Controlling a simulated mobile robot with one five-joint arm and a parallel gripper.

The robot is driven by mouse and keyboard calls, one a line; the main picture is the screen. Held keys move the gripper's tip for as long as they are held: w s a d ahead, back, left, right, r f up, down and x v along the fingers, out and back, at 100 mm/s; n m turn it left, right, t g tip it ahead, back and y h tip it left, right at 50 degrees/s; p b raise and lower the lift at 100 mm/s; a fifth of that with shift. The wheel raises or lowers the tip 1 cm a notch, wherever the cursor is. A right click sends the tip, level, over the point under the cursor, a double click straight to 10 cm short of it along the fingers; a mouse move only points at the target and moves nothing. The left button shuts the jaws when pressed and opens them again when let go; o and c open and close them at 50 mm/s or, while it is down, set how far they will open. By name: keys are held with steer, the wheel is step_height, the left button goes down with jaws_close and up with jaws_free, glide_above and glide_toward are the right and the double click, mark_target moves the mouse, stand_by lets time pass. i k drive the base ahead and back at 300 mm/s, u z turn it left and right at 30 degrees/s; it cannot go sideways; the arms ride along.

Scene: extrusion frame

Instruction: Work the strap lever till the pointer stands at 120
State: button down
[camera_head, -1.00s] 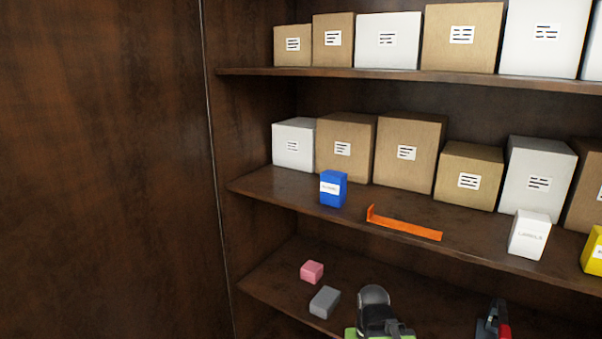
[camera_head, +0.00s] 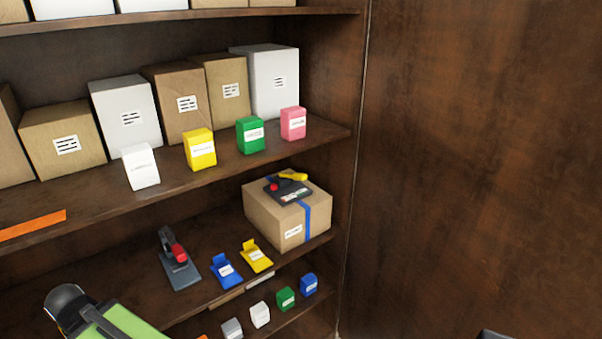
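A cardboard box (camera_head: 262,218) with a blue strap (camera_head: 306,222) around it stands at the right end of the middle shelf. A dark strap tensioner (camera_head: 287,193) lies on its top, with a yellow lever (camera_head: 293,176) at the back and a red knob at its left. A pale label or scale shows on the tensioner's front. The pointer and its reading are too small to make out.
Boxes and small coloured packs line the shelf above. A red and grey stapler-like tool (camera_head: 177,261), a blue holder (camera_head: 226,271) and a yellow holder (camera_head: 256,256) stand left of the strapped box. A wooden side wall (camera_head: 480,150) closes the right side.

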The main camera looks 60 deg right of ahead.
mark_target(296, 176)
steer(key=z, duration=2)
